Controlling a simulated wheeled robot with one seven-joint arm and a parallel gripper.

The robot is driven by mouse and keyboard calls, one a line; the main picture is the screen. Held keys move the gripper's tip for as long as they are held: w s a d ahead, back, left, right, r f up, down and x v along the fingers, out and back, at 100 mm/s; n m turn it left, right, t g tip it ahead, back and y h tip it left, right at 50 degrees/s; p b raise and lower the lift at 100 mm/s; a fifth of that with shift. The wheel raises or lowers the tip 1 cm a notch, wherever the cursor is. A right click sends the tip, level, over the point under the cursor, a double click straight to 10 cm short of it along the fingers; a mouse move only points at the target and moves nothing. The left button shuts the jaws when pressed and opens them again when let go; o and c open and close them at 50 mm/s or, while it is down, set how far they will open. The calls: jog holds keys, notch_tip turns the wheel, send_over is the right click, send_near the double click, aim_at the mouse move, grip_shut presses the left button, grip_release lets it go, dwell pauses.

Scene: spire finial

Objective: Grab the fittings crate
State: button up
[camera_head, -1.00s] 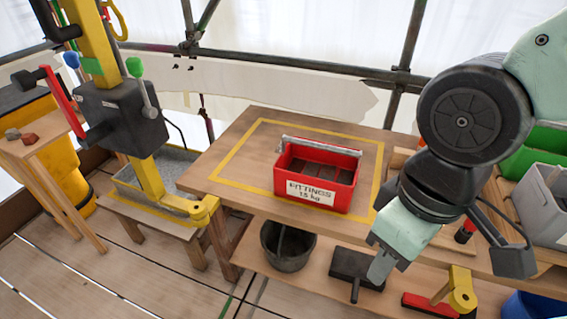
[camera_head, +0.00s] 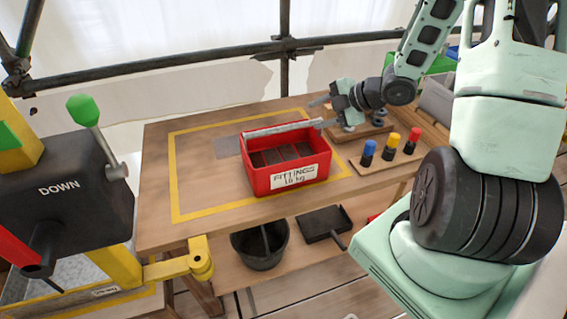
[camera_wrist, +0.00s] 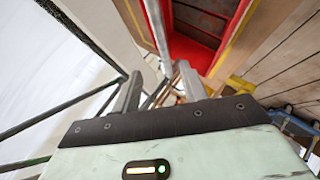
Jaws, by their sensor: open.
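The fittings crate (camera_head: 262,182) is a red open box with a white "FITTINGS" label and a grey bar handle (camera_head: 275,132) across its top. It stands upright on the wooden bench, inside a yellow outline. My gripper (camera_head: 318,113) is at the right end of the handle, with its fingers open. In the wrist view, the handle (camera_wrist: 157,32) runs lengthwise towards the gap between the fingers of my gripper (camera_wrist: 160,74), and the red crate (camera_wrist: 191,49) lies to its right. I cannot tell whether either finger touches the handle.
Blue, yellow and red-topped pegs (camera_head: 391,146) stand on a board right of the crate. A black lift box marked "DOWN" (camera_head: 65,190) is at the left. A black bucket (camera_head: 260,247) and dark pan (camera_head: 322,224) sit on the lower shelf.

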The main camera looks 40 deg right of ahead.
jog(key=n+t+y, duration=0.2)
send_near(290, 127)
jog(key=p+x, duration=0.2)
jog(key=x, duration=0.3)
jog(key=shift+w, duration=0.15)
jog(key=p+x, duration=0.2)
jog(key=x, duration=0.3)
jog(key=shift+w+a+f+p, duration=0.15)
jog(key=shift+w+f+p, duration=0.1)
jog(key=shift+f+p, duration=0.1)
grip_shut()
dwell(1.2)
